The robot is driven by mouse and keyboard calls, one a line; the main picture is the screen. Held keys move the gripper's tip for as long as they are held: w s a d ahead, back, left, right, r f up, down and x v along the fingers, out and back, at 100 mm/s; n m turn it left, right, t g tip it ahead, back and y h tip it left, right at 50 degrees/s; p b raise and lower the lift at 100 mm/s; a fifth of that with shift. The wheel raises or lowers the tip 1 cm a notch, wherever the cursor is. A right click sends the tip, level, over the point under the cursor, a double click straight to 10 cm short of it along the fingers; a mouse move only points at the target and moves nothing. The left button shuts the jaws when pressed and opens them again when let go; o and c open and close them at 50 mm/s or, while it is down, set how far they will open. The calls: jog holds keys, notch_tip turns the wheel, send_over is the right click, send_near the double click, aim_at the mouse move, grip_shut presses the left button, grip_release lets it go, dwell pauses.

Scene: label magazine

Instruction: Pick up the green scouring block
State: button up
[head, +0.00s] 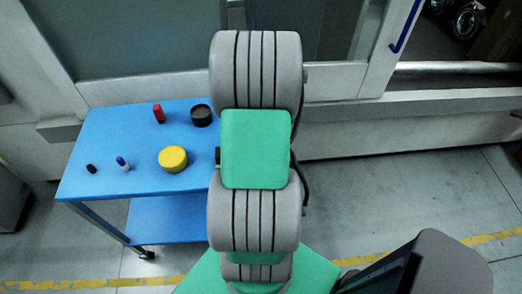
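I see no green scouring block in the head view. The green panels in the middle and at the bottom belong to my own arm and body. The blue table (105,150) stands on the left, and my raised arm hides its right side. My gripper is not in view.
On the table are a yellow round tin (172,159), a black round container (201,116), a red item (158,114), a small blue-and-white item (122,163) and a small black item (91,169). The table has a lower shelf (170,218). Grey floor (400,205) is open at right.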

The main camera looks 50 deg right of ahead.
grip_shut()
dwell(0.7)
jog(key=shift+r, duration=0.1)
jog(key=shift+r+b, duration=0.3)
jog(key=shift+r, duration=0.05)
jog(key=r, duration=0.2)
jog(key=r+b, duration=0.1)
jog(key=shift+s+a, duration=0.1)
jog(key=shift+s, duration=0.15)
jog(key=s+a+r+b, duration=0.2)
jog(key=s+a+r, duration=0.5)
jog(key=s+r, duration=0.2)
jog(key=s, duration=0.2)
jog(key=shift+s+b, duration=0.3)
jog(key=shift+b, duration=0.1)
